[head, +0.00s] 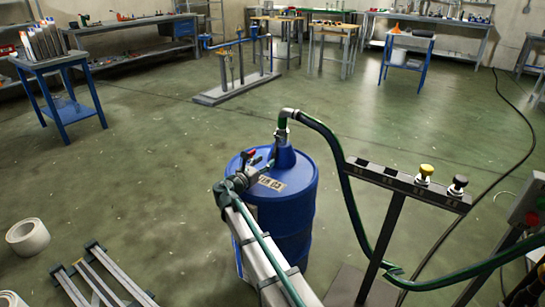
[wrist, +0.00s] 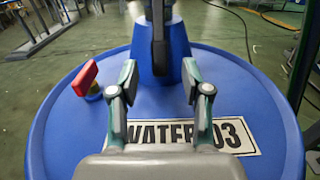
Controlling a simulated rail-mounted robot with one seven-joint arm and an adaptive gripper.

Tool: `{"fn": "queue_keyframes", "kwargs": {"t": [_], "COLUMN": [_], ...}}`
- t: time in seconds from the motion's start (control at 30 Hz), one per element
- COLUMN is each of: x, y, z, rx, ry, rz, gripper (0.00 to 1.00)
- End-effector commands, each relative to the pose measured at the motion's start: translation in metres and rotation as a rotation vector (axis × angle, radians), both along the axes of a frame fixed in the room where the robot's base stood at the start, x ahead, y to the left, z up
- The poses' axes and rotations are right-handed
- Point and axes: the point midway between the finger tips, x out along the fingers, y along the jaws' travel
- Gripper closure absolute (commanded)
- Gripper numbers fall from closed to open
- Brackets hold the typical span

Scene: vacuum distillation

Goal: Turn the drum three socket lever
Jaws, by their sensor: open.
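The blue drum (head: 293,218) stands upright, and its label (wrist: 180,135) reads "WATER 03" in the wrist view. A blue cone-shaped socket (wrist: 178,62) rises from its lid, with a hose coupling (head: 282,128) on top. A dark upright bar (wrist: 158,50), apparently the socket lever, hangs in front of the cone. My gripper (wrist: 159,78) is open over the lid, its two fingers apart on either side of the bar's line. It also shows above the drum in the head view (head: 268,160). I cannot tell any finger contact with the bar.
A red handle (wrist: 84,77) on a small fitting sits on the lid, left of my gripper. A green hose (head: 340,160) arches right from the coupling past a metal stand (head: 405,185) with yellow and black knobs. Open floor lies behind the drum.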

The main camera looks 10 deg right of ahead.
Motion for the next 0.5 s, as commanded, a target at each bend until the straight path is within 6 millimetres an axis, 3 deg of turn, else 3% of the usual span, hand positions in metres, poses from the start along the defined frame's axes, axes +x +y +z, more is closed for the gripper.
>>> {"fn": "queue_keyframes", "kwargs": {"t": [0.2, 0.5], "x": [0.029, 0.047], "y": [-0.027, -0.045], "z": [-0.002, 0.0], "rx": [0.001, 0.001], "ry": [-0.002, -0.001], "rz": [-0.003, -0.001], "gripper": [0.52, 0.52]}}
